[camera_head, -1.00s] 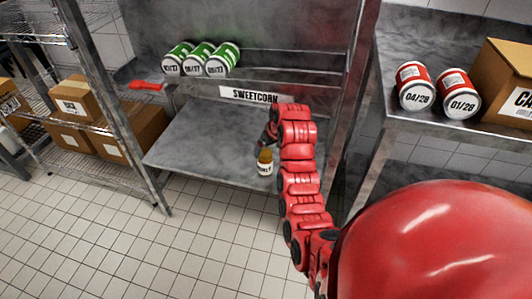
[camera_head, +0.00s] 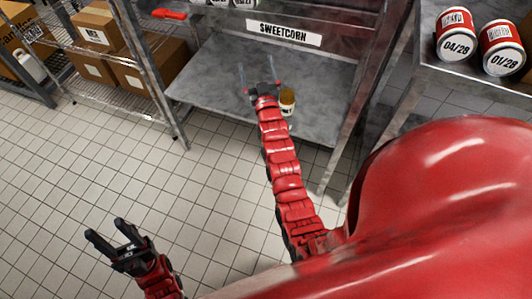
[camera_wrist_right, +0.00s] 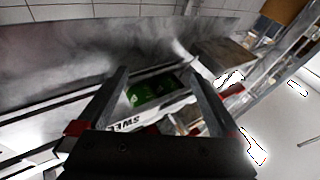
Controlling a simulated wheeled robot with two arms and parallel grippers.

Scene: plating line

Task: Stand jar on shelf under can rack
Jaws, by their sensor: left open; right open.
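A small jar (camera_head: 287,98) with amber contents and a white label stands upright on the grey metal shelf (camera_head: 212,82), near its front edge. The shelf lies under the can rack, which carries a SWEETCORN label (camera_head: 283,32). My right gripper (camera_head: 256,66) is open and empty over the shelf, just left of the jar and apart from it. In the right wrist view, green cans (camera_wrist_right: 150,92) on the rack show between the open fingers; the jar does not show there. My left gripper (camera_head: 105,230) is open and empty above the tiled floor.
Red-and-white cans (camera_head: 456,35) stand on a metal counter at the right. A wire rack with cardboard boxes (camera_head: 95,25) stands at the left. A red-handled object (camera_head: 169,14) lies at the top. Metal posts (camera_head: 150,75) flank the shelf. The tiled floor is open.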

